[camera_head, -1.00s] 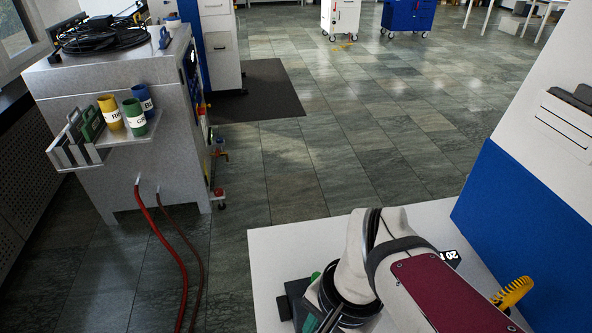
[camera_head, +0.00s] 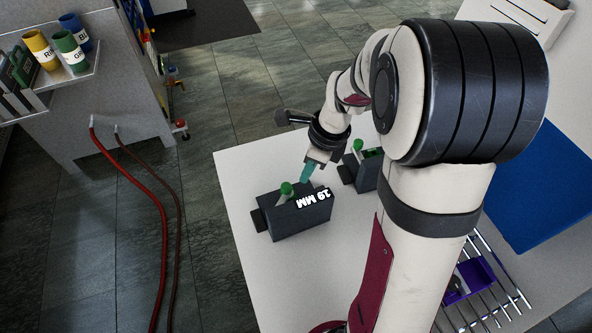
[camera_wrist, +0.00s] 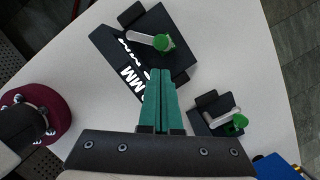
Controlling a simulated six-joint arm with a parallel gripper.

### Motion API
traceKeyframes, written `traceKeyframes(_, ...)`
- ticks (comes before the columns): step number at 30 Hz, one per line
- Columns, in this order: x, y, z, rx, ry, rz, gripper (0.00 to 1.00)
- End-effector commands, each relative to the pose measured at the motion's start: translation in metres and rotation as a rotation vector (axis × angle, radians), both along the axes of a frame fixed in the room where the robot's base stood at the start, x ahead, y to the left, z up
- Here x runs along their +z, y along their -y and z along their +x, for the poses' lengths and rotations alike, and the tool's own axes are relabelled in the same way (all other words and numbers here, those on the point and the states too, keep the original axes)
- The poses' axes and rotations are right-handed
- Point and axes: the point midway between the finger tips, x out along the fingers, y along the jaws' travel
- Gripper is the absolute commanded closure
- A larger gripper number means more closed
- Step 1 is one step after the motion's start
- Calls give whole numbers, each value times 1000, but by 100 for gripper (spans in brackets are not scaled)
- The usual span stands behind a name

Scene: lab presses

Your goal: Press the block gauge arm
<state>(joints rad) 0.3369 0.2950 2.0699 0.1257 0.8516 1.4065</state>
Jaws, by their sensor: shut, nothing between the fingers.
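A dark block gauge (camera_head: 300,223) with a white label, seemingly "19 MM", stands on the white table. Its arm has a green knob (camera_head: 287,188). In the wrist view the same gauge (camera_wrist: 178,60) lies beyond the fingertips, with a pale arm (camera_wrist: 140,37) ending in the green knob (camera_wrist: 163,42). A second dark gauge (camera_head: 365,174) with a green knob (camera_head: 357,146) is behind it; it also shows at right in the wrist view (camera_wrist: 208,103). My gripper (camera_head: 305,174) has its teal fingers shut and empty, also in the wrist view (camera_wrist: 166,72). Contact with the labelled gauge cannot be told.
The white table (camera_head: 235,170) has bare room left of the gauges. A purple item (camera_head: 470,280) sits on a metal rack (camera_head: 505,285) at the right. Hoses (camera_head: 163,230) hang from a grey cabinet at left.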

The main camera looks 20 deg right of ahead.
Motion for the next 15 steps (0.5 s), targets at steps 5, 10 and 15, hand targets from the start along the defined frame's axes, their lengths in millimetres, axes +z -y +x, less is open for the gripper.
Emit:
traceKeyframes(5,-34,-7,4,0,-4,1,100)
traceKeyframes(10,-53,-11,8,0,-1,0,100)
traceKeyframes(15,-58,-11,8,0,0,-1,100)
